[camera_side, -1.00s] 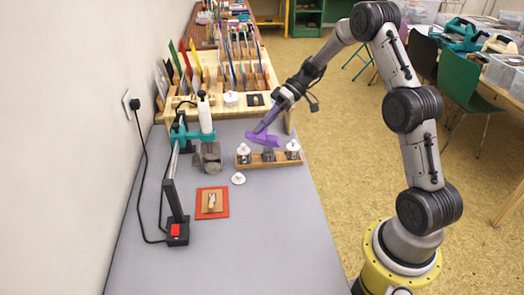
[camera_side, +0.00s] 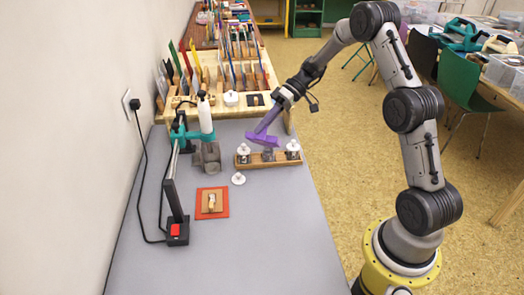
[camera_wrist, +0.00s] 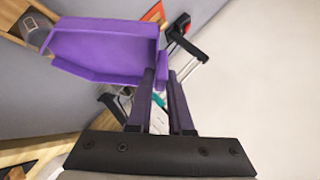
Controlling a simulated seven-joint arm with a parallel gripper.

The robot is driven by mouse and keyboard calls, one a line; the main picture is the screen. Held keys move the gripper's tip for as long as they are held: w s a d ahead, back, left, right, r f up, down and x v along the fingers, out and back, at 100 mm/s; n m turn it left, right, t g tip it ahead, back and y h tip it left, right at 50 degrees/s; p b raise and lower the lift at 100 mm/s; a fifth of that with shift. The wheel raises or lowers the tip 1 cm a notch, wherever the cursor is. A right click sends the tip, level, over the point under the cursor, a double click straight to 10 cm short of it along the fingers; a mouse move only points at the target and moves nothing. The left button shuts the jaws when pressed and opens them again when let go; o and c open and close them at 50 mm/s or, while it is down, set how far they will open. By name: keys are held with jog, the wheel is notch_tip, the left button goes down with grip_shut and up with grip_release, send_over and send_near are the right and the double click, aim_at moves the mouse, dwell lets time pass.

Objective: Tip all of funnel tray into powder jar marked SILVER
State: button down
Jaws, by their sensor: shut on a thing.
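My gripper (camera_wrist: 160,100) is shut on the purple funnel tray (camera_wrist: 105,45) at its handle end. In the side view the funnel tray (camera_side: 265,138) is held tilted above the middle of the wooden jar rack. A jar without a white lid (camera_side: 268,155) stands in the middle of the rack, under the tray; it also shows as a grey round jar (camera_wrist: 36,30) in the wrist view. Two jars with white knobbed lids stand at the left (camera_side: 243,153) and right (camera_side: 293,150). The markings on the jars are too small to read. Whether powder is in the tray I cannot tell.
A loose white lid (camera_side: 238,178) lies on the grey table in front of the rack. An orange mat (camera_side: 212,203) with a wooden stamp lies at left. A teal and black heat tool stand (camera_side: 177,190) is farther left. The front table is clear.

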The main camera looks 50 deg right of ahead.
aim_at(261, 137)
jog(key=shift+s+a+f+n+t+h, duration=0.15)
jog(key=shift+s+a+f+n+h, duration=0.15)
jog(key=shift+a+f+h, duration=0.4)
jog(key=shift+s+a+f+n+t+h, duration=0.25)
jog(key=shift+a+f+h, duration=0.25)
jog(key=shift+a, duration=0.25)
jog(key=shift+s+a+n+t+h, duration=0.3)
jog(key=shift+a+h, duration=0.35)
jog(key=shift+h, duration=0.3)
jog(key=shift+s+a+n+t+h, duration=0.3)
jog(key=shift+a+h, duration=0.3)
jog(key=shift+h, duration=0.3)
jog(key=shift+s+a+n+t+h, duration=0.3)
jog(key=shift+a+h, duration=0.35)
jog(key=shift+h, duration=0.3)
